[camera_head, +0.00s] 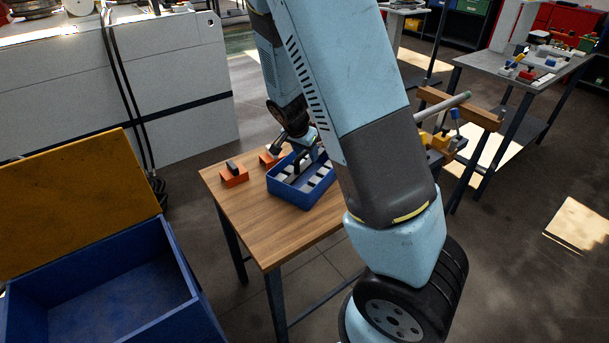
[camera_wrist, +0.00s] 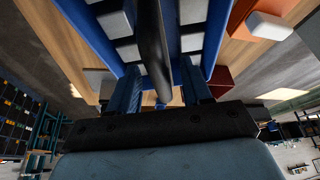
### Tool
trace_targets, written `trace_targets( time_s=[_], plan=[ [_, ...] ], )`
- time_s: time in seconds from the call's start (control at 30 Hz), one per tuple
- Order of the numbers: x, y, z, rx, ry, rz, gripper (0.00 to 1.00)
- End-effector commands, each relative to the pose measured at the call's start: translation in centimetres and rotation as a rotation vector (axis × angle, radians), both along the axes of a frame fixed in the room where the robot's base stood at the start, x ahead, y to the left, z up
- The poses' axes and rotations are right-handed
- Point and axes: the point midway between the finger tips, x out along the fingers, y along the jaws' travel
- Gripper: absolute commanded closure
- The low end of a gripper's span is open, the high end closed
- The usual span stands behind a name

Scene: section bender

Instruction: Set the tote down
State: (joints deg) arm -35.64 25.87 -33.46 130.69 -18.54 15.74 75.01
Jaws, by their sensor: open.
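The blue tote (camera_head: 286,194) appears to rest upright on the wooden table (camera_head: 240,205), with pale blocks and dark gaps inside. Its walls also show in the wrist view (camera_wrist: 88,36). A dark handle bar (camera_wrist: 152,48) runs across its middle. My gripper (camera_head: 303,152) is over the tote, partly hidden by my arm in the head view. In the wrist view my gripper (camera_wrist: 160,88) has its two fingers apart, one on each side of the handle bar. Whether a finger touches the bar cannot be told.
Orange blocks (camera_head: 234,177) with dark tops sit left of the tote. A blue bin (camera_head: 185,270) with a raised yellow lid (camera_head: 80,200) stands at front left. A vise-like bender (camera_head: 440,140) is at right behind my arm. The table's front left part is bare.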

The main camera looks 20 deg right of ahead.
Motion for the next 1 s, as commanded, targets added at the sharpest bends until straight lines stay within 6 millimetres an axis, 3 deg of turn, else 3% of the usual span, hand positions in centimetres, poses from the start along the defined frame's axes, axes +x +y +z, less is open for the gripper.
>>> trace_targets(
  time_s=[0.2,0.5,1.0],
  plan=[
    [0.5,-0.7,-1.9,0.0,0.0,-0.001,0.51],
    [0.6,-0.7,-2.2,0.001,-0.001,0.0,0.51],
    [0.5,-0.7,-2.1,0.001,-0.001,0.0,0.99]
  ],
)
